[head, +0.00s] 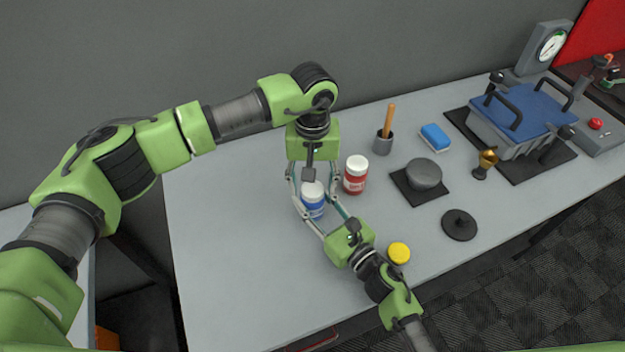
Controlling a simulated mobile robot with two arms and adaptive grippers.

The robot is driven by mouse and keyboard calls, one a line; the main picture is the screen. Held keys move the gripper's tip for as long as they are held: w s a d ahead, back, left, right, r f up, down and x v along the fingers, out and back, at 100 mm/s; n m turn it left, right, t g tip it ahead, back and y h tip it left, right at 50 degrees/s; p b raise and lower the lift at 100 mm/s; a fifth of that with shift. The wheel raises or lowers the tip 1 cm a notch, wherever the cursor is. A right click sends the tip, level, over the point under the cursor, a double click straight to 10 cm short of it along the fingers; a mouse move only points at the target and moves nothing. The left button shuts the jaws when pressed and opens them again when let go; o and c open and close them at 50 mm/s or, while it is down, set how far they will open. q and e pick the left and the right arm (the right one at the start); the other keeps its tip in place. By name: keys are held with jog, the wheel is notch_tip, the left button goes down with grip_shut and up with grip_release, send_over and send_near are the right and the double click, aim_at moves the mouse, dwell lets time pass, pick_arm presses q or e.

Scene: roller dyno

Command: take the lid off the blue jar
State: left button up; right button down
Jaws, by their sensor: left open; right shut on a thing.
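The blue jar (313,208) with its white lid (312,188) stands upright on the grey table. My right gripper (318,212) reaches in from the lower right and is shut on the blue jar's body, one finger on each side. My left gripper (313,186) points down from above, with its fingers spread on either side of the white lid. It is open; whether a finger touches the lid cannot be told. The lid sits on the jar. The fingers of both grippers hide parts of the jar's sides.
A red jar (355,177) with a white lid stands close to the right. A yellow-topped item (399,252) is beside my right arm. A grey pot (424,174), black disc (459,225), and brush holder (383,144) stand farther right. The table's left part is clear.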

pick_arm(q)
jog(key=c, duration=1.1)
jog(key=n, duration=1.8)
jog(key=shift+n, duration=0.4)
jog(key=n, duration=0.5)
jog(key=shift+s+r+n, duration=0.1)
jog(key=shift+n, duration=0.2)
jog(key=n, duration=1.8)
jog(key=shift+n, duration=0.4)
jog(key=shift+r, duration=0.1)
